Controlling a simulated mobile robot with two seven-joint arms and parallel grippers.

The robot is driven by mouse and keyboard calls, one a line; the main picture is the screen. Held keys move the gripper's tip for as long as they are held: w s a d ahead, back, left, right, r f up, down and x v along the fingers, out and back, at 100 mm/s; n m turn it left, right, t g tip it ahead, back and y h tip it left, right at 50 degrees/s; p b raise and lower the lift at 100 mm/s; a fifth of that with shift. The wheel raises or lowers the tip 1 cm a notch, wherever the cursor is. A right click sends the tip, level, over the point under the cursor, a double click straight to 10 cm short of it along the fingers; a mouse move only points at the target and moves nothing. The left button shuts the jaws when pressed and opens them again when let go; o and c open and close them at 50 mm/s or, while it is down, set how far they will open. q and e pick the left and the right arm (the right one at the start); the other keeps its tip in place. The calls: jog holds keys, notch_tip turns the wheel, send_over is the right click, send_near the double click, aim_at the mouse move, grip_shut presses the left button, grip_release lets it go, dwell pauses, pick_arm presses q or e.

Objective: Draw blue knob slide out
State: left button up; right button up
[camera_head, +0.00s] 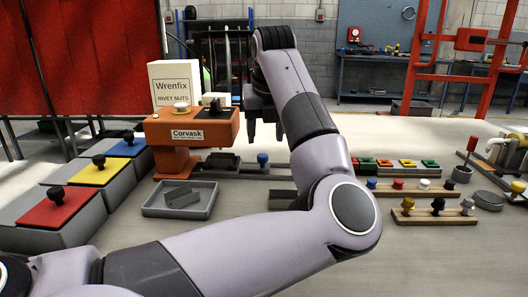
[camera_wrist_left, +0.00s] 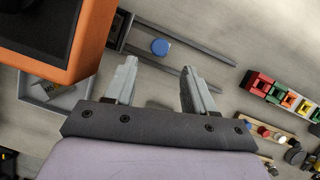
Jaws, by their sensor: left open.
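The blue knob (camera_head: 263,159) stands on a low dark grey slide with rails (camera_head: 225,172), just right of the orange Corvask machine (camera_head: 190,130). In the left wrist view the knob (camera_wrist_left: 160,47) is a round blue cap between two dark parallel rails (camera_wrist_left: 215,55). My left gripper (camera_head: 266,139) hangs above the knob, fingers pointing down. Its fingers are apart and empty in the left wrist view (camera_wrist_left: 159,66), where the knob shows just beyond the fingertips. I see no contact. My left forearm hides part of the slide's right side. My right gripper is out of view.
A grey tray (camera_head: 150,211) with a grey piece in it lies in front of the machine. Bins with yellow (camera_head: 98,172), red (camera_head: 62,206) and blue (camera_head: 125,146) lids stand left. Knob racks (camera_head: 437,218) and coloured blocks (camera_head: 403,163) lie right. The front table is mostly clear.

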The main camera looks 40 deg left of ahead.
aim_at(263, 156)
pick_arm(q)
jog(key=shift+x, duration=3.15)
grip_shut()
